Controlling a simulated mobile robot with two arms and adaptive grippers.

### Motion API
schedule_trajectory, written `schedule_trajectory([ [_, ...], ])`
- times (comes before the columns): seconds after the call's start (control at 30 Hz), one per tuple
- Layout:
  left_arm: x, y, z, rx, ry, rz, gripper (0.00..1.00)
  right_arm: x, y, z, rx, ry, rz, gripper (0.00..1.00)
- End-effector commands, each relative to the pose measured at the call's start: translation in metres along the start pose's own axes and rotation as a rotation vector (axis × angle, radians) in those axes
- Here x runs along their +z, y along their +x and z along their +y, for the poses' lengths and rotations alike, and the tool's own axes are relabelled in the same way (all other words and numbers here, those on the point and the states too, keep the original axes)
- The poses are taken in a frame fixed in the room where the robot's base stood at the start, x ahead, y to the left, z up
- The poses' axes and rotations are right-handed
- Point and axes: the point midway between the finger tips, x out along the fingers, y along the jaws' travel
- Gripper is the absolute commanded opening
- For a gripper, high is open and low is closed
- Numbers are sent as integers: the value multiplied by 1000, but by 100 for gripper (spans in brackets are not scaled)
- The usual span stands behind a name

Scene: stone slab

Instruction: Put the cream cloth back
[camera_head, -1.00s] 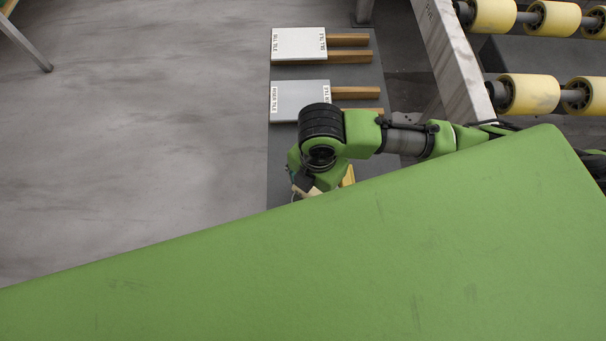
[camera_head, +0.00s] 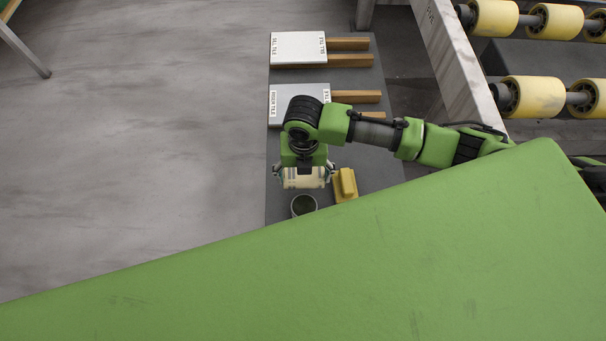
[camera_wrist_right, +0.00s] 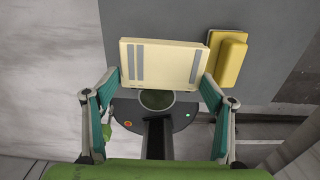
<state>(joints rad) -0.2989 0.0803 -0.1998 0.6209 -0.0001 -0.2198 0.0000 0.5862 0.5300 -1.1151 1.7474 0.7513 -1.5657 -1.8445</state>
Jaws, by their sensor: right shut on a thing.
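The cream cloth (camera_head: 304,179) is a folded, flat cream piece with grey stripes. My right gripper (camera_head: 303,173) is shut on it, with one finger at each end. In the right wrist view the cloth (camera_wrist_right: 165,64) spans between the fingertips, above the dark grey slab (camera_wrist_right: 285,30). The slab (camera_head: 385,175) also shows in the head view. I cannot tell the exact height of the cloth above it. My left gripper is not in view.
A round dark cup (camera_head: 303,206) stands just below the cloth in the picture. A yellow block (camera_head: 346,184) lies right of it. White (camera_head: 298,47) and grey (camera_head: 292,95) tiles on wooden strips lie at the top. Rollers (camera_head: 533,96) stand at right.

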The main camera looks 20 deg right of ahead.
Motion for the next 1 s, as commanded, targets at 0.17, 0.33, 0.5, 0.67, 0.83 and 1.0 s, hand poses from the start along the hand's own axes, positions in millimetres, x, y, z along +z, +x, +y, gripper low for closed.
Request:
schedule_trajectory([
  [0.17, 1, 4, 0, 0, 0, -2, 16, 21, 27, 0, 0, 4, 1, 56],
  [0.33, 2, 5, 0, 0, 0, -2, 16, 29, 36, 1, 1, 2, 0, 56],
  [0.5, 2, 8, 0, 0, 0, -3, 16, 34, 57, 0, -1, 3, 2, 56],
  [0.67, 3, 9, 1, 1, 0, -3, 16, 34, 71, 1, 2, 0, -1, 56],
  [0.83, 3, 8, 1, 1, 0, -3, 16, 34, 71, 1, 1, 0, -1, 56],
  [1.0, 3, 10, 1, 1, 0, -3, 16, 34, 74, 1, 1, 1, -1, 56],
])
